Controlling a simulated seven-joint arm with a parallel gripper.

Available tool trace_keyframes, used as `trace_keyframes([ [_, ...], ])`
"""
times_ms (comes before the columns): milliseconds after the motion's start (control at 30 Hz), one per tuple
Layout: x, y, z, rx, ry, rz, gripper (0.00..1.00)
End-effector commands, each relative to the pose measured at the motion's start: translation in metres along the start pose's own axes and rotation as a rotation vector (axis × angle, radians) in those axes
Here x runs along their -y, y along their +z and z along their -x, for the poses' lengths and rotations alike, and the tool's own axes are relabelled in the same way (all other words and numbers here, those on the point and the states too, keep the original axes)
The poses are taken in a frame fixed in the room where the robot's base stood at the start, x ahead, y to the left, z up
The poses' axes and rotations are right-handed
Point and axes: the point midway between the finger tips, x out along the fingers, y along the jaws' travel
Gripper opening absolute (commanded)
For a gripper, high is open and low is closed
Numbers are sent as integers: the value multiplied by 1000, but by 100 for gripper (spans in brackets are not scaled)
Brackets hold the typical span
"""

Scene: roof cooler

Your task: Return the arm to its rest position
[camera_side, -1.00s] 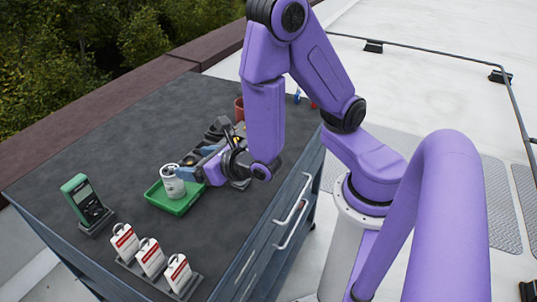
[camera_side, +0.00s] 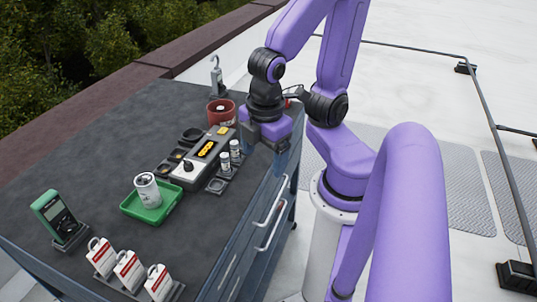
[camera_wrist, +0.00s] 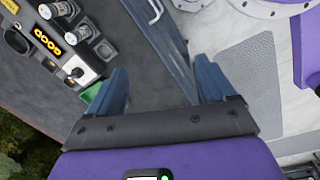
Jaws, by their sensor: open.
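My gripper (camera_wrist: 164,82) is open and empty in the wrist view, its two blue fingers apart above the cabinet's right edge. In the side view my gripper (camera_side: 272,143) points down beside that edge, folded back near my arm's column; its fingertips are hard to make out there. A white can (camera_side: 147,190) stands slightly tilted in the green tray (camera_side: 133,213), well away from my gripper. Part of the tray (camera_wrist: 92,95) shows behind the left finger in the wrist view.
The dark cabinet top (camera_side: 85,160) carries a grey holder block (camera_side: 192,172) with small canisters (camera_side: 225,162), a red cup (camera_side: 220,113), a green meter (camera_side: 55,215) and white-red tags (camera_side: 128,268). Cabinet handles (camera_side: 270,202) stick out on the right. Rails cross the roof.

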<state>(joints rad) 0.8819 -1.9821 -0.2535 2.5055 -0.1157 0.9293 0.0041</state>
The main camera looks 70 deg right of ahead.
Motion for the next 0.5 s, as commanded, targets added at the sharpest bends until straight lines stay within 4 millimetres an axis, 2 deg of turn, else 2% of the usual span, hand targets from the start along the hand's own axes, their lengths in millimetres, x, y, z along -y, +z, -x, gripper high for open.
trace_keyframes([
  [167,17,-5,11,-69,-86,-66,83],
  [500,18,-6,11,-71,-93,-71,83],
])
